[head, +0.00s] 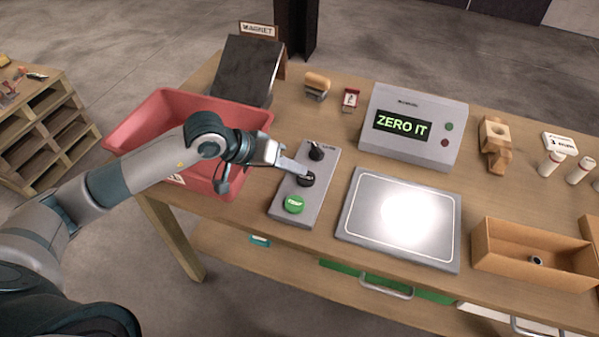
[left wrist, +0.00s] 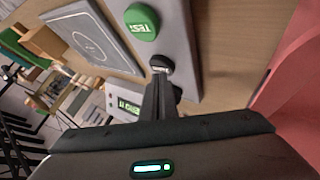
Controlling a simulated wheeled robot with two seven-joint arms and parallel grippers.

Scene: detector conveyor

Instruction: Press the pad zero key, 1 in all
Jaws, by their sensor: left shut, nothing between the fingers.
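A grey control box (head: 313,205) on the table carries a green key (head: 294,204), a black key (head: 306,180) in the middle and a black knob (head: 316,151) at the far end. My left gripper (head: 305,171) is shut and empty, its tips at the black middle key. In the left wrist view the fingertips (left wrist: 160,78) overlap that black key (left wrist: 162,63), beside the green key (left wrist: 141,22) marked TEST. I cannot tell whether the tips press it. The grey display unit (head: 412,128) reads "ZERO IT". A flat pad (head: 350,228) lies in front of it. My right gripper is out of view.
A red bin (head: 130,128) stands left of the control box, under my left arm. A dark sloped plate (head: 246,68) marked MAGNET is behind it. A wooden tray (head: 535,272) is at the right. Small items stand along the table's back.

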